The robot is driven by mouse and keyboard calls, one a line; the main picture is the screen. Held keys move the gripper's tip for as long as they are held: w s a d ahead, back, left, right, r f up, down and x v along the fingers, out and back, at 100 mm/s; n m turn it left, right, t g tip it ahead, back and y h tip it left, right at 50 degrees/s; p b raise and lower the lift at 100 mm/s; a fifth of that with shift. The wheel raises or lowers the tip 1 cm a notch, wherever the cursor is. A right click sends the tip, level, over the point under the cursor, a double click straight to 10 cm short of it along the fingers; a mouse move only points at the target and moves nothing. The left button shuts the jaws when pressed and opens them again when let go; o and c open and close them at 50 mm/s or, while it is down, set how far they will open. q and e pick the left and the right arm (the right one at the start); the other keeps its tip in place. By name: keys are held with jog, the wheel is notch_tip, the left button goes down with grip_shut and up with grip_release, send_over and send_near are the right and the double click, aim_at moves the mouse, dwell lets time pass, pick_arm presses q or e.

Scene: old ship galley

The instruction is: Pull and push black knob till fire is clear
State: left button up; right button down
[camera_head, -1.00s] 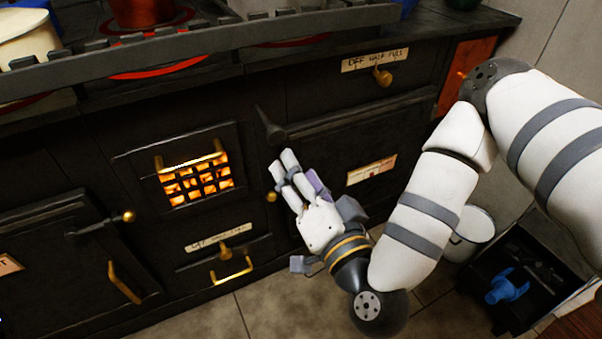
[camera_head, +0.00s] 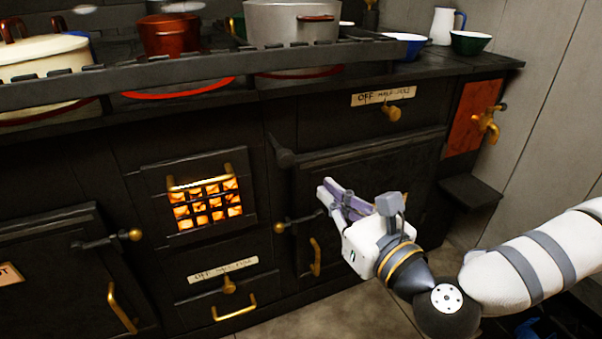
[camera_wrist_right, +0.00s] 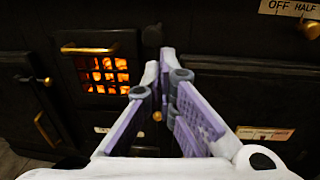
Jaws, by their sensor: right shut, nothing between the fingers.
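The black knob (camera_head: 281,152) sticks out of the dark stove front, up and to the right of the fire grate. It also shows in the wrist view (camera_wrist_right: 152,38), small and dark, beyond the fingers. Orange fire (camera_head: 207,205) glows behind the black bars of the grate, and it shows in the wrist view (camera_wrist_right: 103,73) at left. My right gripper (camera_head: 328,190) is shut and empty, in front of the right oven door, apart from the knob and lower right of it. Its purple-grey fingers (camera_wrist_right: 168,75) point at the stove. My left gripper is out of view.
A brass latch ball (camera_head: 279,227) and door handle (camera_head: 316,256) lie near my right gripper. A brass knob (camera_head: 393,112) sits by a label at upper right. A pot (camera_head: 291,22) stands behind the stove rail (camera_head: 200,68). Floor is free below.

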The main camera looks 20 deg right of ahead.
aim_at(294, 159)
jog(key=w, duration=0.3)
jog(key=w+a, duration=0.1)
jog(key=w, duration=0.6)
jog(key=shift+a, duration=0.15)
